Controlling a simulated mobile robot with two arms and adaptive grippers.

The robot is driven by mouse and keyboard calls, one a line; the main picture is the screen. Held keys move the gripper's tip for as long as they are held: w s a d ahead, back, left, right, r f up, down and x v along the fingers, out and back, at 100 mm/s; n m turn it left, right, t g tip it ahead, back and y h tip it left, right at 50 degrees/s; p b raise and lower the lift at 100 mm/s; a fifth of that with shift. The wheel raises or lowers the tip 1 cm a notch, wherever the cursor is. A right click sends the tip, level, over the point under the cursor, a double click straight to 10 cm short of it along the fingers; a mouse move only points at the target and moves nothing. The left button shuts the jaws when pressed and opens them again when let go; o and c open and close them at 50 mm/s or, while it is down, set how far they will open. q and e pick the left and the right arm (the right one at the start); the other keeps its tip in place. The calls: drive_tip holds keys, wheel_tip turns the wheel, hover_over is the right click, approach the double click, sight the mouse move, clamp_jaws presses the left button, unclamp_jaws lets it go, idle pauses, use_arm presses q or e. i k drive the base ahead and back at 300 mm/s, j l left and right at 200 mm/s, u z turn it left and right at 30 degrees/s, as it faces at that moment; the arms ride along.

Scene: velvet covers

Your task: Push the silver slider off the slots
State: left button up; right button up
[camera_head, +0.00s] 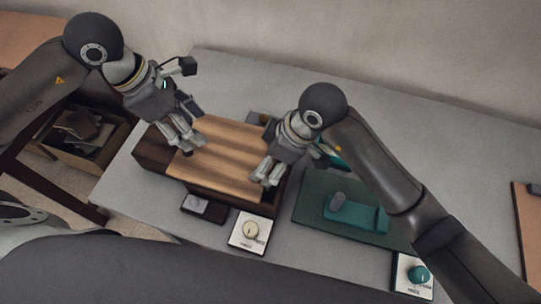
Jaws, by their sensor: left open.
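A small silver block, which looks like the silver slider (196,204), sits on a dark base in front of the wooden box (222,150). I cannot make out slots from here. My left gripper (192,145) is open over the left part of the wooden lid, behind the silver block and apart from it. My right gripper (266,180) points down at the lid's right edge; its fingers are close together and their gap is unclear. The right gripper and arm hide the box's right back corner.
A white panel with a cream knob (250,231) lies in front of the box. A green board (308,207) carries a teal block (365,216) with a grey knob. A teal-knobbed panel (418,275) is at the front right. The grey table (450,150) is clear at back right.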

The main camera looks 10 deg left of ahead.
sight(192, 203)
drive_tip(key=k, duration=1.5)
